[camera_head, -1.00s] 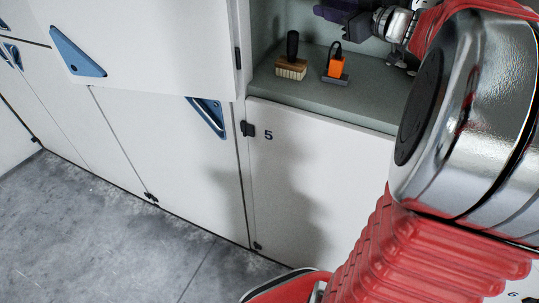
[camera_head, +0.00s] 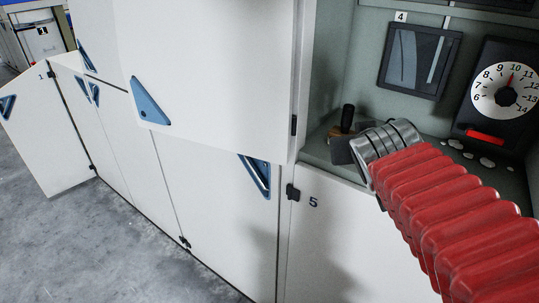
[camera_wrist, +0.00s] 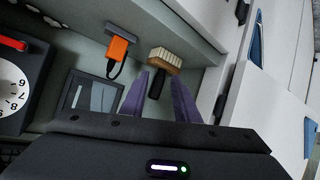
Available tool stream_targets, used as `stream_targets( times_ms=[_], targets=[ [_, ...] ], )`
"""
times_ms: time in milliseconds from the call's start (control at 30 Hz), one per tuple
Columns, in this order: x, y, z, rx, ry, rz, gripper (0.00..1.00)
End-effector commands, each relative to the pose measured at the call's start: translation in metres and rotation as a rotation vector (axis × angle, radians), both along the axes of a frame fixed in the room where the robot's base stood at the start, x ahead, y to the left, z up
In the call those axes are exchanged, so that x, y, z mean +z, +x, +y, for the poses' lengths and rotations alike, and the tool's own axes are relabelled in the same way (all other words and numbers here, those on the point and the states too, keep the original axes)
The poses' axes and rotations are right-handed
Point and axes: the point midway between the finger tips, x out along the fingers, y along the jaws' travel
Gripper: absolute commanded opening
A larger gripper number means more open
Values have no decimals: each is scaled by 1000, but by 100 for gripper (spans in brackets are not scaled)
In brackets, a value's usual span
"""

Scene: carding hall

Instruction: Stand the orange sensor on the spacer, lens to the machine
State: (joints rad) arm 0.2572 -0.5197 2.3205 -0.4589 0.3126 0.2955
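The orange sensor (camera_wrist: 119,49) shows in the wrist view, with a black cable loop on its end towards my gripper. It adjoins a flat grey piece (camera_wrist: 121,29), seemingly the spacer. I cannot make out the lens. In the head view now, my arm hides both. My gripper (camera_wrist: 160,77) has its two purple fingers spread, with nothing held between them. The sensor lies beyond the fingertips and to the left in the wrist view. In the head view my fingers cannot be made out.
A brush (camera_wrist: 165,61) with a black handle stands beside the sensor; the handle shows between my fingers in the wrist view. It also stands on the shelf in the head view (camera_head: 347,118). A dial (camera_head: 505,91) and a dark panel (camera_head: 419,60) are on the back wall.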

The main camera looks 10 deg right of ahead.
Motion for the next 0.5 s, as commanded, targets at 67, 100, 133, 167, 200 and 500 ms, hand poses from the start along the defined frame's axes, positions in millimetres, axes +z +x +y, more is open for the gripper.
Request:
stream_targets(
  times_ms=[67, 100, 133, 167, 200, 500],
  targets=[
    [-22, -21, 24, 18, 45, 78, 28],
    [-34, -33, 36, 30, 69, 121, 28],
    [-43, -42, 45, 40, 86, 155, 28],
    [-52, -51, 55, 52, 105, 190, 28],
    [-64, -64, 68, 72, 129, 236, 28],
    [-122, -145, 144, 230, 261, 504, 28]
  ],
)
